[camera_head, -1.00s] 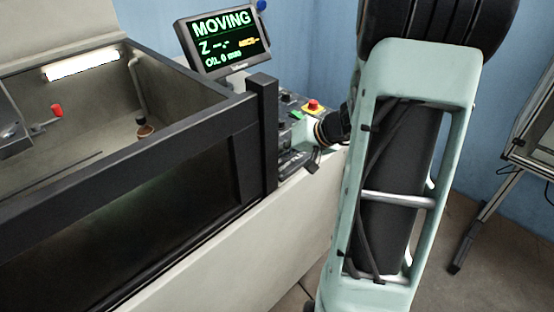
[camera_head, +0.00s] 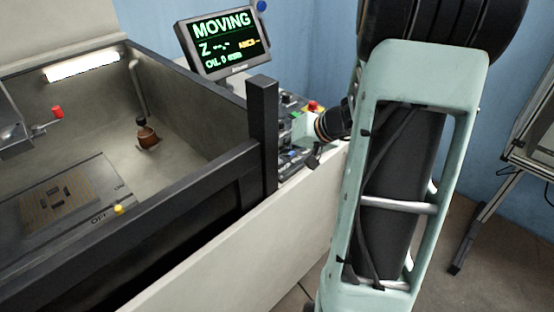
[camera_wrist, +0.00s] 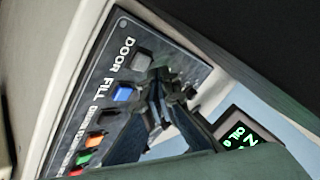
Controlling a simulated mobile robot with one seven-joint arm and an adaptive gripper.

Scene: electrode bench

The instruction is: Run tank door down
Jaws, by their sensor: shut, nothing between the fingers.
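The tank door (camera_head: 180,196) is the dark front panel of the tank. Its top rail sits well below the top of the dark corner post (camera_head: 263,135), so the tank floor shows above it. The button panel (camera_wrist: 108,78) has a grey button (camera_wrist: 142,61) by the word DOOR and a blue button (camera_wrist: 125,93) by FILL. My gripper (camera_wrist: 161,84) is shut and empty, its tips over the panel close to the DOOR button; I cannot tell whether they touch it. In the head view my gripper (camera_head: 313,157) is small and partly hidden at the panel.
The screen (camera_head: 222,45) reads MOVING and OIL 0 mm. Inside the tank are a flat plate (camera_head: 85,185), a yellow knob (camera_head: 118,209), a red knob (camera_head: 57,112) and a brown-ended pipe (camera_head: 147,136). A framed stand (camera_head: 490,195) is at the right.

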